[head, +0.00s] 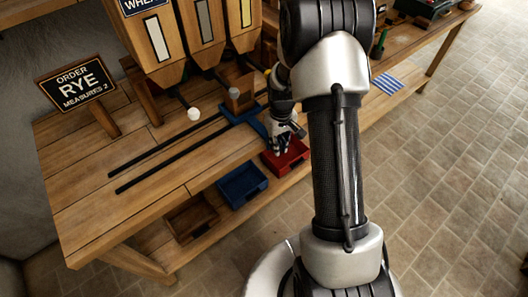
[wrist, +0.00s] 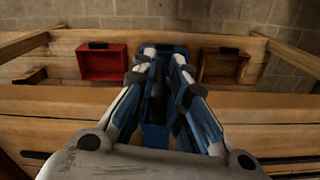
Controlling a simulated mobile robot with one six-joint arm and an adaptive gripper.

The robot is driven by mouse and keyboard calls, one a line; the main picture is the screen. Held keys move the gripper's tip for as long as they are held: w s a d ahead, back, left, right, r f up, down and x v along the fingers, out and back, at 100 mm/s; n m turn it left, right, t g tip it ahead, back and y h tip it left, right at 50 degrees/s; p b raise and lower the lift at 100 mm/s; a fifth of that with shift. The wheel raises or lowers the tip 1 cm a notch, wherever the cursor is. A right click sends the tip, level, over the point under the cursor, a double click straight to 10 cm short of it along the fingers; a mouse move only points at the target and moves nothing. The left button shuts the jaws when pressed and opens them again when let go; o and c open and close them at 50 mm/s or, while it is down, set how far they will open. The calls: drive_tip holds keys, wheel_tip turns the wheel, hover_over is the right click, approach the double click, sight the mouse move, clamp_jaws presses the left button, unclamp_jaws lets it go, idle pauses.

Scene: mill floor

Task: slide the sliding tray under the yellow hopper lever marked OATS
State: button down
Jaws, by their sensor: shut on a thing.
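The blue sliding tray (head: 240,113) sits on the dark rails of the bench, toward their right end, with a brown box (head: 238,101) on it. A grey-brown lever knob (head: 234,93) hangs in front of this box. My gripper (head: 281,139) is at the tray's front right and shut on its blue handle. In the wrist view, the blue part (wrist: 155,120) shows between my fingers (wrist: 163,65). No OATS label can be read.
A white lever knob (head: 193,114) hangs left of the tray. Dark rails (head: 165,160) run free to the left. An ORDER RYE MEASURES 2 sign (head: 78,87) stands at left. Red (head: 287,160), blue (head: 243,186) and brown (head: 193,218) bins are below the bench front.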

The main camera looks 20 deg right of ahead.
drive_tip(key=shift+w+d, duration=0.2)
drive_tip(key=shift+d, duration=0.45)
drive_tip(key=shift+w+d, duration=0.15)
drive_tip(key=shift+d, duration=0.45)
drive_tip(key=c, duration=1.6)
unclamp_jaws()
drive_tip(key=shift+c, duration=0.2)
drive_tip(key=shift+r, duration=0.1)
wheel_tip(320, 180, up, 12)
